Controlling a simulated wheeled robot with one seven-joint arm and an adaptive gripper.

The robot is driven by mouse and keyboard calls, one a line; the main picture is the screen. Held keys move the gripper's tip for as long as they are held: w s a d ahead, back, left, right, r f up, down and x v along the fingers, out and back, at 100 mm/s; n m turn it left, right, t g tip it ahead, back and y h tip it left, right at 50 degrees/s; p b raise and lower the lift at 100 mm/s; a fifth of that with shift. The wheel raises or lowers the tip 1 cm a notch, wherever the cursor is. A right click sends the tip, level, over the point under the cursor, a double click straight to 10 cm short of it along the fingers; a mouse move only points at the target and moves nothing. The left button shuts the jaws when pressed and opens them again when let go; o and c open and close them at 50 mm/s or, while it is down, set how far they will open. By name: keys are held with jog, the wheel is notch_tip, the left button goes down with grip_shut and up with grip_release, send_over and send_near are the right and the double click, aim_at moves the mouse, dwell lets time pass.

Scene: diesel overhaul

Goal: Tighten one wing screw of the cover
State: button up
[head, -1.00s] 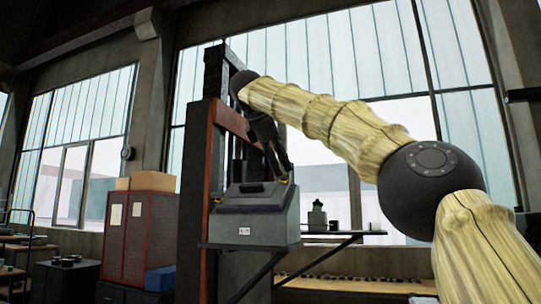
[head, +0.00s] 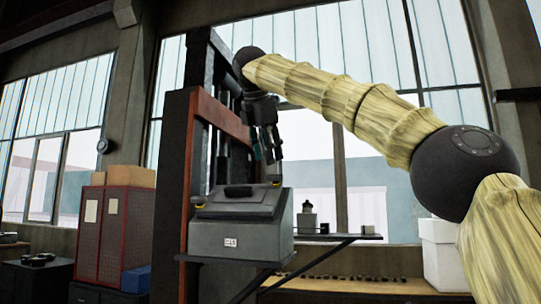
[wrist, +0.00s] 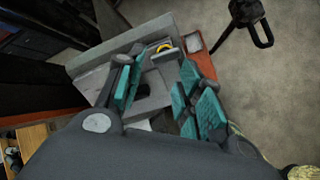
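The cover is a grey metal housing (head: 233,235) with a dark handle on top and a white label on its front. My gripper (head: 268,156) hangs above the right end of the cover, fingers pointing down, apart from the right screw. In the wrist view its teal-padded fingers (wrist: 157,92) are spread and empty. A yellow screw (wrist: 164,47) shows just beyond the fingertips. Part of the cover top is hidden behind the fingers.
The housing rests on a bracketed shelf (head: 345,237) beside a dark and red upright frame (head: 178,180). A red cabinet (head: 108,235) with boxes stands at the left. A white box (head: 442,255) is at the right.

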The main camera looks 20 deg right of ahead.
jog(key=n+p, duration=0.4)
jog(key=n, duration=0.4)
jog(key=n+p, duration=0.5)
jog(key=n, duration=0.3)
jog(key=d+f+n+p, duration=0.1)
jog(key=n+p, duration=0.4)
jog(key=n, duration=0.3)
jog(key=shift+f+n, duration=0.1)
jog(key=shift+n, duration=0.2)
jog(key=shift+f, duration=0.15)
jog(key=shift+w+d+f, duration=0.3)
jog(key=shift+w+f, duration=0.1)
jog(key=shift+f, duration=0.1)
